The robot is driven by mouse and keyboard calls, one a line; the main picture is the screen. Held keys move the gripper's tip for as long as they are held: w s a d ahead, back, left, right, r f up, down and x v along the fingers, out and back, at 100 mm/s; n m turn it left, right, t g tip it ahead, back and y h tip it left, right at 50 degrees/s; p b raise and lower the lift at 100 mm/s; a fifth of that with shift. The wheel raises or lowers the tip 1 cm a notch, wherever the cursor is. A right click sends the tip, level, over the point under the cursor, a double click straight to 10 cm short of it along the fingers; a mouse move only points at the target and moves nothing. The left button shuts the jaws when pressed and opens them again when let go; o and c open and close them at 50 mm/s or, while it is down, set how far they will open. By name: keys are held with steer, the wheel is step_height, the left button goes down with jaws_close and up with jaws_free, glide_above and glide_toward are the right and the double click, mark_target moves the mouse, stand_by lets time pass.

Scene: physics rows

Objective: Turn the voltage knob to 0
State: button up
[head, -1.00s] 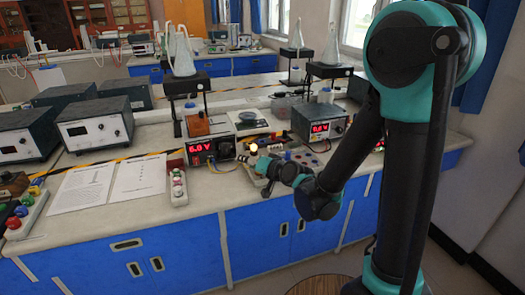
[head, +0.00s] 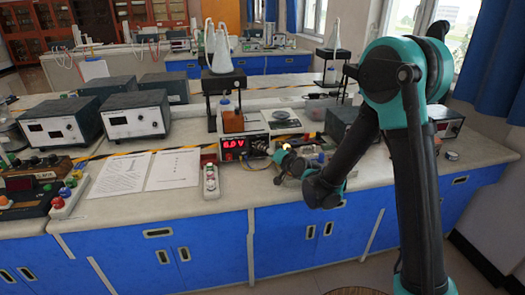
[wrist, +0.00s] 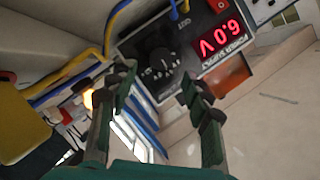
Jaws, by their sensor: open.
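The power supply is a dark box with a red display (wrist: 222,35) reading 6.0 V, seen upside down and tilted in the wrist view. Its round black voltage knob (wrist: 163,62) sits beside the display with white scale marks around it. My gripper (wrist: 158,84) is open and empty, its two fingers pointing toward the panel with the knob between their lines. A gap seems to remain between fingertips and knob. In the head view the power supply (head: 232,148) stands on the bench, and my gripper (head: 284,158) is just to its right. The knob is too small to make out there.
Yellow and blue cables (wrist: 92,50) run from the power supply close to one finger. A lit bulb (head: 287,147) shows near my gripper. A stand with a flask (head: 218,50) rises behind the supply. Papers (head: 172,169) and a socket strip (head: 210,181) lie to the left.

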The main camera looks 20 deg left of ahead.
steer(key=shift+x, duration=2.65)
steer(key=shift+c, duration=0.4)
jaws_close()
